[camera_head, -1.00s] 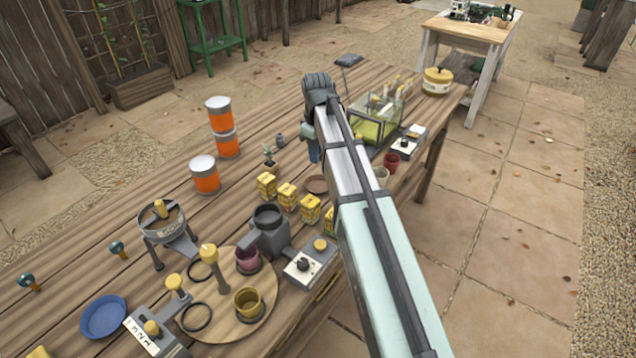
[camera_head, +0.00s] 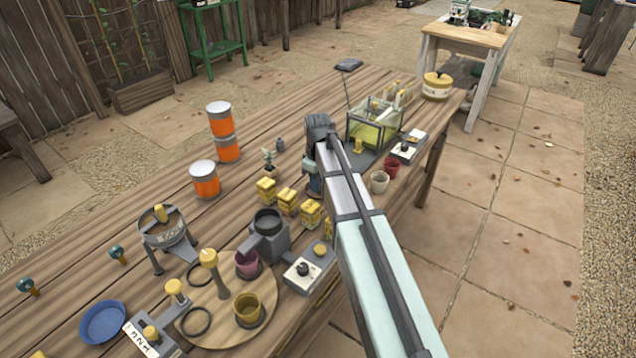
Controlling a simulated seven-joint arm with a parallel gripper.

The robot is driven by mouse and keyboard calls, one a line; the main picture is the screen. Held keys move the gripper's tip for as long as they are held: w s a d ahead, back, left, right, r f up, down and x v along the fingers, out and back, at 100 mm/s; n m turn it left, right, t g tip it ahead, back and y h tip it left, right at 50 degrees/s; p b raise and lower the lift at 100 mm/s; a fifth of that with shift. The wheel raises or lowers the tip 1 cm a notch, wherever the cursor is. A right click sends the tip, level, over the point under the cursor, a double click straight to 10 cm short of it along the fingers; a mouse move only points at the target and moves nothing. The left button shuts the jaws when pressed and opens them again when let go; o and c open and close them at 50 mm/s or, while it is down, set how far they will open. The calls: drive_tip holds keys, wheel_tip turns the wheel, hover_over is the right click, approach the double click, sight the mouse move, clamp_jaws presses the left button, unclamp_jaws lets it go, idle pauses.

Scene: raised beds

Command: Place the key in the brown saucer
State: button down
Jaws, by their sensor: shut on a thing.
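My gripper (camera_head: 314,184) points down in the middle of the table, just behind the row of yellow boxes. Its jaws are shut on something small. The key itself cannot be made out; it is hidden at the fingertips and behind my arm. The brown saucer is now almost wholly covered by my gripper and arm. The fingertips are over or at the saucer's place; I cannot tell whether they touch it.
Yellow boxes (camera_head: 288,201) and a grey pot-like device (camera_head: 266,235) stand close in front of my gripper. A small plant (camera_head: 268,158) is to its left, orange cans (camera_head: 205,180) farther left. Red and cream cups (camera_head: 379,182) and a glass tank (camera_head: 374,128) are to the right.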

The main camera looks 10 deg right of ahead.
drive_tip(key=shift+f, duration=0.15)
drive_tip(key=c, duration=1)
unclamp_jaws()
drive_tip(key=shift+c, duration=0.2)
wheel_tip(320, 180, up, 12)
drive_tip(key=shift+r, duration=0.15)
